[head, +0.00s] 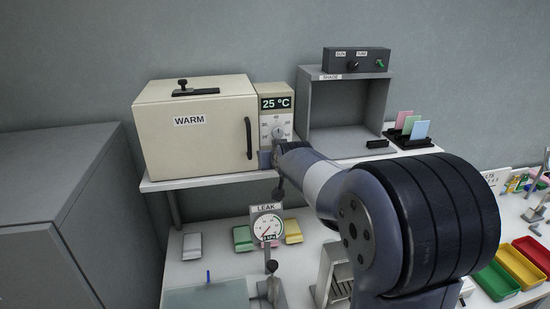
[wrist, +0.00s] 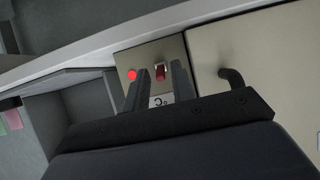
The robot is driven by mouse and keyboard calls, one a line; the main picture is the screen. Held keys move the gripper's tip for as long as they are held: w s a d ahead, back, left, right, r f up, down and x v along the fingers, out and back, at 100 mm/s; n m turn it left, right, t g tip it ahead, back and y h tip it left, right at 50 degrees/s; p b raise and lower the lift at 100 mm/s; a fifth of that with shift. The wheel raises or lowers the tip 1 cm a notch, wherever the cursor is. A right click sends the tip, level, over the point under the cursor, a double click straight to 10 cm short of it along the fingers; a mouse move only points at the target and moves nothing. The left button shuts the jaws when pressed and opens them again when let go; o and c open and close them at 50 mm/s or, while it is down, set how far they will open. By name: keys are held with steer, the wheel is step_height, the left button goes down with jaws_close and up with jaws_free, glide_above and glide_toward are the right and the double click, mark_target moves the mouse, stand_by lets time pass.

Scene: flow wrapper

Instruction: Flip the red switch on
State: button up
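The red switch (wrist: 160,72) is a small rocker in a pale frame on the beige control panel (wrist: 145,53). It shows in the wrist view between the tips of my gripper (wrist: 158,70). A round red spot (wrist: 132,74), perhaps a lamp, is beside it. My gripper's two fingers are apart with nothing between them; whether they touch the panel I cannot tell. In the head view the panel (head: 276,90) reads 25 °C above a dial, and my gripper (head: 268,160) is at its lower part. The switch is hidden there.
The WARM box (head: 190,130) with its dark handle (head: 248,138) stands left of the panel. The grey SHADE box (head: 345,105) is to the right. Below the shelf are a LEAK gauge (head: 267,228) and several coloured packs.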

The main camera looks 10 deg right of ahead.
steer(key=shift+o, duration=0.5)
steer(key=b+v, duration=0.3)
steer(key=v, duration=0.8)
steer(key=shift+w, duration=0.15)
steer(key=p+x, duration=0.3)
steer(key=x, duration=0.7)
steer(key=shift+w+f, duration=0.3)
steer(key=shift+s+r, duration=0.1)
